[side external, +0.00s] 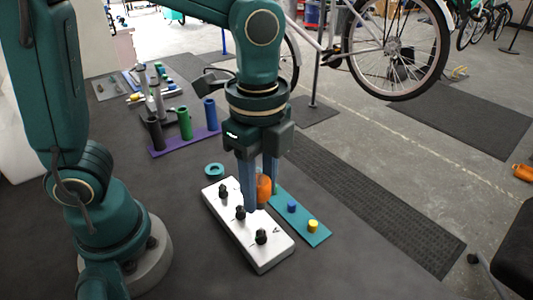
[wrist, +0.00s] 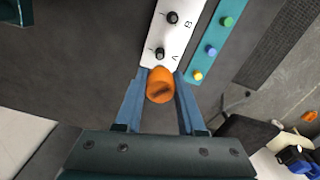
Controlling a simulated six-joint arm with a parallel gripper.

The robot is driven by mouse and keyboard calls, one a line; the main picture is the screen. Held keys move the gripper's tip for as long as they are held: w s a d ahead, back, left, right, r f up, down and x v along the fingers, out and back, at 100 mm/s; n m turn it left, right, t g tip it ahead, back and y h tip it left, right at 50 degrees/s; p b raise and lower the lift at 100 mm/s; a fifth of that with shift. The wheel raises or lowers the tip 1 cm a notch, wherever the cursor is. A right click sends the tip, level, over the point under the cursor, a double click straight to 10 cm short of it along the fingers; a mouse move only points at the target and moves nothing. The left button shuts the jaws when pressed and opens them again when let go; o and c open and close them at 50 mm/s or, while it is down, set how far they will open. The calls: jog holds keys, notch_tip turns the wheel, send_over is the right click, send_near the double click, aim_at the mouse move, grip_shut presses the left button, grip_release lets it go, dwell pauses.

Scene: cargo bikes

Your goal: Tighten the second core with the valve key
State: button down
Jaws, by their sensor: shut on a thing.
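The valve key is orange (side external: 264,187) and sits between the fingertips of my gripper (side external: 260,190), which is shut on it. In the wrist view the key (wrist: 160,88) shows end-on between the blue fingers. The white block (side external: 272,256) carries three black valve cores: a far one (side external: 223,191), a middle one (side external: 240,212) and a near one (side external: 261,236). The wrist view shows two cores (wrist: 172,17) (wrist: 159,53) near the letters B and A. The key's lower end is hidden, so I cannot tell whether it touches a core.
A teal strip (side external: 303,227) beside the block holds coloured caps, blue (side external: 291,207) and yellow (side external: 313,226) among them. A teal ring (side external: 214,171) lies behind the block. A purple rack (side external: 166,150) with black, green and blue cylinders stands farther back. The mat in front is clear.

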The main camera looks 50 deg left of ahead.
jog(key=shift+s+a+f+m, duration=0.1)
jog(key=shift+a+f+m, duration=0.1)
jog(key=shift+m, duration=0.3)
send_over(240, 204)
jog(key=shift+f+n, duration=0.2)
jog(key=shift+n, duration=0.2)
jog(key=shift+f, duration=2.05)
jog(key=shift+f, duration=1.3)
dwell(0.5)
